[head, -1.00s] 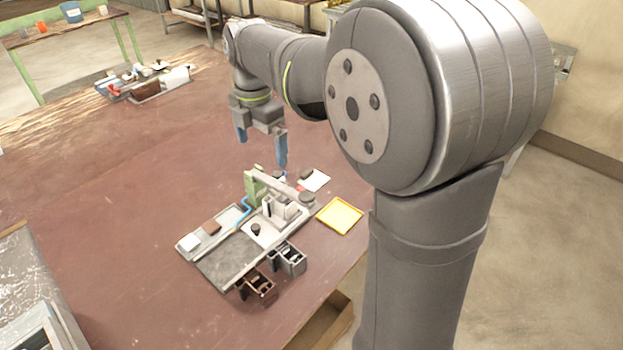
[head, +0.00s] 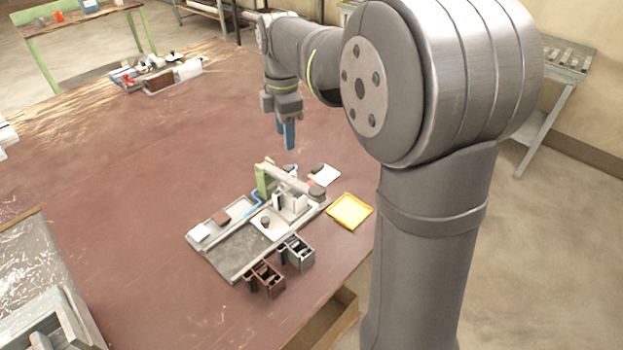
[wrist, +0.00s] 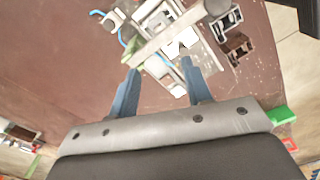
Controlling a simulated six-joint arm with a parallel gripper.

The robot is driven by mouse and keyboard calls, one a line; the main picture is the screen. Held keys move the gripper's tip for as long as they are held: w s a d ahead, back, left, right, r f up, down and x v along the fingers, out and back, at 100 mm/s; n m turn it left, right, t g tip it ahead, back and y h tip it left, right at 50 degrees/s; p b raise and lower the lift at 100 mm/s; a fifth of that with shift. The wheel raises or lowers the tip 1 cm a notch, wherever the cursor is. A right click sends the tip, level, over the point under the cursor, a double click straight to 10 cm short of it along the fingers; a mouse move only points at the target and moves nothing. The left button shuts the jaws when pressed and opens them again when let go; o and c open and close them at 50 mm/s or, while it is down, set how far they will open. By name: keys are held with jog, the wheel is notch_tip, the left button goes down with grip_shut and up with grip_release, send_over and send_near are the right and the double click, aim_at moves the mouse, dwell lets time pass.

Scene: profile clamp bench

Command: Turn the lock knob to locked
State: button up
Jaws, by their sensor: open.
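The clamp fixture (head: 232,256) is a grey base plate with a green post (head: 263,179), a grey bar and pale blocks. One dark round knob (head: 265,221) stands on its white plate, and another dark round piece (head: 317,193) sits by the bar's near end. I cannot tell which is the lock knob or how it is set. My gripper (head: 286,146) hangs above and behind the fixture, apart from it. In the wrist view my gripper (wrist: 161,70) is open and empty, with the grey bar (wrist: 170,36) beyond the blue fingers.
A yellow tray (head: 350,211) lies right of the fixture. Brown (head: 266,279) and grey (head: 298,253) bins stand at its front edge. A white card (head: 325,175) lies behind. The red-brown tabletop (head: 150,190) is clear to the left; a second group of parts (head: 160,76) lies far back.

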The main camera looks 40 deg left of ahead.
aim_at(311, 183)
jog(key=w+f+m, duration=0.3)
jog(key=w+m, duration=0.6)
jog(key=m, duration=0.2)
jog(key=f, duration=1.1)
jog(key=s+f, duration=0.1)
jog(key=f, duration=0.5)
jog(key=shift+s+d, duration=0.1)
jog(key=shift+d, duration=0.15)
grip_shut()
